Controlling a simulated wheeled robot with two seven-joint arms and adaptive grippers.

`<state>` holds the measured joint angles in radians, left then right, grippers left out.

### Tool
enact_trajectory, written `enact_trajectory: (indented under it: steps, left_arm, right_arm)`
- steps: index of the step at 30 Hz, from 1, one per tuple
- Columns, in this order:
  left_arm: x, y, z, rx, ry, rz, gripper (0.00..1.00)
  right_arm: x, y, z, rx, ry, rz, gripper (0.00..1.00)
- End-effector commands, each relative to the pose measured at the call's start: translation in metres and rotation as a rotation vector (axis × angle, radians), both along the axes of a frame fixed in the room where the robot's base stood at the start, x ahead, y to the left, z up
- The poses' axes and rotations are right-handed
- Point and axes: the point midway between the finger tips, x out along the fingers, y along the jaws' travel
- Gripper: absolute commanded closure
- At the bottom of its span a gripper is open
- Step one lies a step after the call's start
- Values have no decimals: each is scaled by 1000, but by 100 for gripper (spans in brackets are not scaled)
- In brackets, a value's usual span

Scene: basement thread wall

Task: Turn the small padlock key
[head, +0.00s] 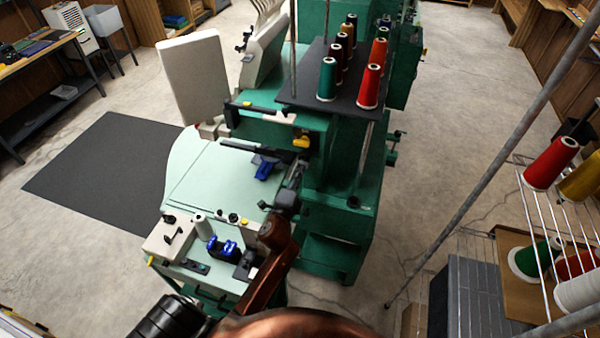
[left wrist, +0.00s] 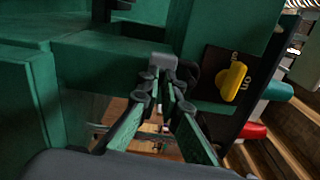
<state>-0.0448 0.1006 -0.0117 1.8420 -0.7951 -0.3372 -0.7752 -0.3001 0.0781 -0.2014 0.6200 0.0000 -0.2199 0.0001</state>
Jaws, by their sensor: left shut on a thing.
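My left gripper (head: 297,174) reaches to the front of the green machine (head: 345,190), below a yellow knob. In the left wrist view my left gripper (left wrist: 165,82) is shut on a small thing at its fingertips. A light grey piece (left wrist: 163,62) shows right at the tips, against the green machine; it looks like the small padlock key or its lock, but I cannot tell which. The fingers hide most of what they hold, so the key's angle cannot be read. My right gripper is not in view.
A yellow knob (left wrist: 232,80) on a dark plate sits just right of the fingers. A blue part (head: 265,169) lies on the pale machine table (head: 213,182). Thread cones (head: 370,86) stand above.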

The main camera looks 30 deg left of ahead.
Motion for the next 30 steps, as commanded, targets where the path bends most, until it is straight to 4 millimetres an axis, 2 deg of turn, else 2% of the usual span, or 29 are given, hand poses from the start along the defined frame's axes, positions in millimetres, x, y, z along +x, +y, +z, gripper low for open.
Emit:
enact_trajectory:
  steps: [11,30]
  left_arm:
    - [0,0,0,297,73,-1,100]
    - [0,1,1,888,216,-1,100]
  right_arm:
    - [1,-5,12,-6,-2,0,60]
    - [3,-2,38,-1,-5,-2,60]
